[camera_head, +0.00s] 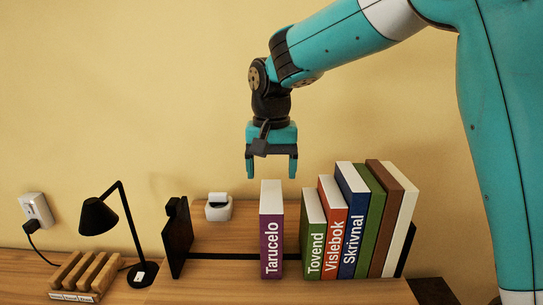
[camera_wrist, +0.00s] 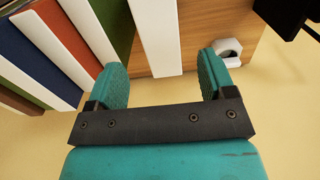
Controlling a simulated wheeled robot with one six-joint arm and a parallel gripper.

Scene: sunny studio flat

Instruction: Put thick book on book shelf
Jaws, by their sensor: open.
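A thick purple book (camera_head: 271,232) labelled "Tarucelo" stands upright on the book shelf (camera_head: 225,272), between the black left bookend and the row of other books. There is a gap on both sides of it. My gripper (camera_head: 271,174) is open and empty, pointing down just above the book's top edge. In the wrist view, the white page edge of a book (camera_wrist: 155,38) shows between and beyond the two fingers (camera_wrist: 168,85). The fingers do not visibly touch it.
Several books (camera_head: 352,222) stand in a row at the right against a black bookend. A black bookend (camera_head: 177,238) stands at the left. A small white object (camera_head: 218,208) is behind. A black lamp (camera_head: 118,220) and a wooden rack (camera_head: 86,274) stand farther left.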

